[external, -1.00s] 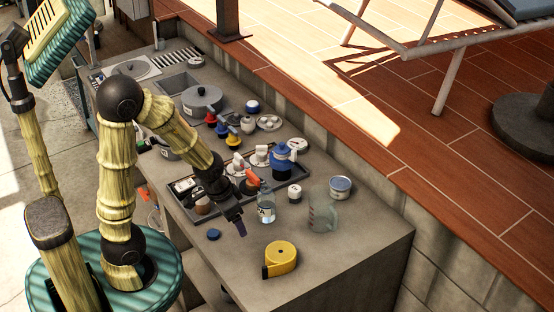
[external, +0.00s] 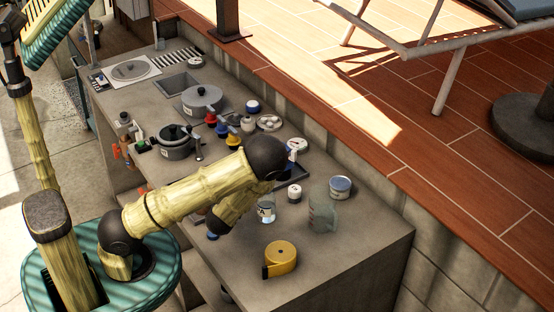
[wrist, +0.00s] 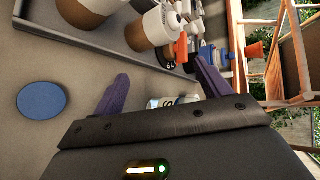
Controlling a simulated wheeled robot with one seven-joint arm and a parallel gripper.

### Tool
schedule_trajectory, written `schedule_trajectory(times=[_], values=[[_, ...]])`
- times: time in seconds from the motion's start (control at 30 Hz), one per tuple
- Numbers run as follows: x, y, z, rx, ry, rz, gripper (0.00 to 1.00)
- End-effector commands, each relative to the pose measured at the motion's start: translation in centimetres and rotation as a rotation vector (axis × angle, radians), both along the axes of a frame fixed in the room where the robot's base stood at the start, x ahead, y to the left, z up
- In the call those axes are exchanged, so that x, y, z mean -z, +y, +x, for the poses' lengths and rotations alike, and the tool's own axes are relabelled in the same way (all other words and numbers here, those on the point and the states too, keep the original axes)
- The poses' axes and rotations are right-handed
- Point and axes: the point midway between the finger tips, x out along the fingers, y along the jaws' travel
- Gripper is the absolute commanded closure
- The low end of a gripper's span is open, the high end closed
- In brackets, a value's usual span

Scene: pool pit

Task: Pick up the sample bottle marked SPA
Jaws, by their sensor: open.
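A small clear bottle (external: 266,211) with a pale blue and white label stands on the grey counter, just right of my forearm. Its lettering is too small to read in the external view. In the wrist view a white label (wrist: 160,102) with part of an "S" shows between my fingers, low behind the gripper body; most of that object is hidden, so I cannot tell for sure that it is the SPA bottle. My gripper (wrist: 162,70) is open with purple fingers apart and nothing clamped. In the external view my arm hides the gripper.
A yellow tape measure (external: 281,258), a clear jug (external: 323,217), a tin (external: 340,187) and a small white-labelled jar (external: 295,193) stand nearby. A blue disc (wrist: 42,100) lies left of my fingers. A tray (wrist: 100,42) with white-and-brown containers lies beyond.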

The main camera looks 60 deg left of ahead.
Motion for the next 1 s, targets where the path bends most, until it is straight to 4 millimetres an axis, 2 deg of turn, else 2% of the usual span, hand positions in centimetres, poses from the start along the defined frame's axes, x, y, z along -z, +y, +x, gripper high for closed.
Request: schedule_trajectory(times=[0.1, 0.2, 0.43, 0.53, 0.8, 0.9, 1.0], values=[[-1.7, 1.3, 0.3, 0.106, 0.044, 0.261, 0.24], [-3.5, 1.7, 0.7, 0.191, 0.075, 0.480, 0.24], [-6.7, 0.5, 1.6, 0.364, 0.139, 0.918, 0.24], [-5.3, -0.9, 2.2, 0.466, 0.188, 1.059, 0.24], [2.2, -5.1, 3.4, 0.782, 0.344, 1.310, 0.24], [3.2, -5.6, 3.5, 0.827, 0.366, 1.332, 0.24], [3.2, -5.7, 3.6, 0.836, 0.372, 1.336, 0.24]])
